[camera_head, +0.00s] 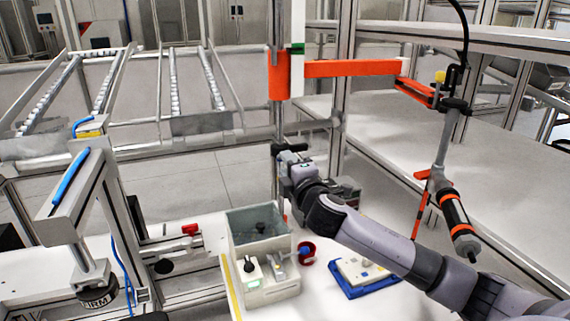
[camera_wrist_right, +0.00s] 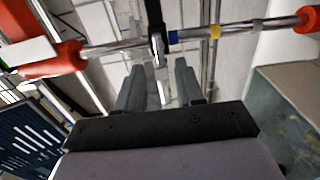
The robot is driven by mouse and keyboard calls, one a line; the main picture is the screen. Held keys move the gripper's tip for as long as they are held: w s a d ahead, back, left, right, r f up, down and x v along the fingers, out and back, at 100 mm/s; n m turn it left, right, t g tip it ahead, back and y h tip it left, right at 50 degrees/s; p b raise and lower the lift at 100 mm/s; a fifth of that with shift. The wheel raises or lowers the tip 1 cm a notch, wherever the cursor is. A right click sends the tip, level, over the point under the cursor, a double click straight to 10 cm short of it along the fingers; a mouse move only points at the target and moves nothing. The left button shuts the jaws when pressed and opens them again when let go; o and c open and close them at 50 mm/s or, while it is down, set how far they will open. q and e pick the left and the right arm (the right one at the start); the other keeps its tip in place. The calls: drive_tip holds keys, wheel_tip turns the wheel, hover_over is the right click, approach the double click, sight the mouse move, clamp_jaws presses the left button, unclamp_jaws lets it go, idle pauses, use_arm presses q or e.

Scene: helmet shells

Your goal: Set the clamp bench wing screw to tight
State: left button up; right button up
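My right gripper (camera_head: 291,150) reaches in from the right in the head view, beyond the grey box; its fingers are small and unclear there. In the right wrist view, the same gripper (camera_wrist_right: 158,72) has its two grey fingers apart. A dark upright piece (camera_wrist_right: 156,35) shows in the gap, with a metal bar (camera_wrist_right: 190,35) crossing it; contact with the fingers cannot be told. The bar has blue and yellow bands and red ends. I cannot tell for certain which part is the clamp bench wing screw. My left gripper is not in view.
A grey box (camera_head: 262,237) stands on the white table, beside a red cup (camera_head: 307,252) and a blue tray (camera_head: 367,290). A metal frame with a blue handle (camera_head: 70,178) stands at left. An orange arm (camera_head: 345,68) and hanging tool (camera_head: 455,212) are at right.

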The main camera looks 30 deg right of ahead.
drive_tip(key=shift+v, duration=2)
